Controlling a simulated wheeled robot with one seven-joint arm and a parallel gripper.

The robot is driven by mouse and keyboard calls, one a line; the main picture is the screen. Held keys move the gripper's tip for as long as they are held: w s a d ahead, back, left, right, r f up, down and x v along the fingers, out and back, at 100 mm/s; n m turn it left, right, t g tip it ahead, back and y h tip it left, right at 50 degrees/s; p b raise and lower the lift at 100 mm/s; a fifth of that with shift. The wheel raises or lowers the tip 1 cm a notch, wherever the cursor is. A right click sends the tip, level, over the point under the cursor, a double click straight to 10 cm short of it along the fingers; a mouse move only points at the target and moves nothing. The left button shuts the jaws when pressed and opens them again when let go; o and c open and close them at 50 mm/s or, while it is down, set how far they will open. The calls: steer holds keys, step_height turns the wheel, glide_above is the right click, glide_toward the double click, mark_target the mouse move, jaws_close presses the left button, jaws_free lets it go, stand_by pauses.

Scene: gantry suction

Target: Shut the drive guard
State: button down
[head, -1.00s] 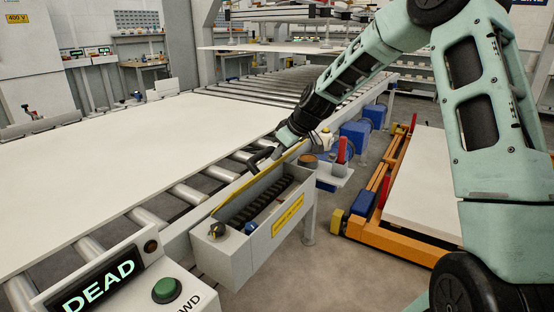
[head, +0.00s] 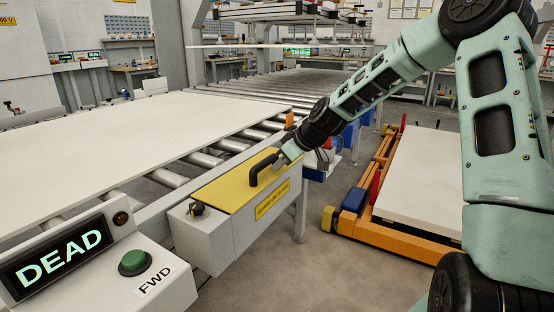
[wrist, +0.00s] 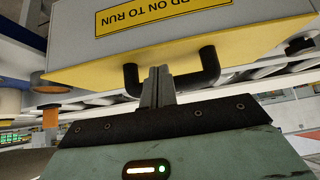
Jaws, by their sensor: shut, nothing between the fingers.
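The drive guard is a yellow lid (head: 222,192) lying flat over the top of a grey drive box (head: 205,240), with no gap that I can make out in the head view. Its black handle (head: 257,171) stands up from the lid. My gripper (head: 279,163) is shut and empty, at the handle on the lid's far right part. In the wrist view, the shut fingers (wrist: 158,84) are between the two legs of the handle (wrist: 209,66), close against the yellow lid (wrist: 90,78). Whether they touch the handle is unclear.
A dark knob (head: 197,208) sits on the box's near end. A console (head: 128,270) reading DEAD with a green button stands at front left. A white board (head: 130,140) lies on the rollers behind. An orange pallet frame (head: 400,237) is at right, with open floor between.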

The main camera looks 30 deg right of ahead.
steer(key=shift+s+d+f+b, duration=0.1)
steer(key=shift+s+f+b, duration=0.1)
steer(key=shift+f, duration=0.45)
steer(key=shift+s+d+f+b, duration=0.1)
steer(key=shift+f+b, duration=0.1)
steer(key=shift+f, duration=0.45)
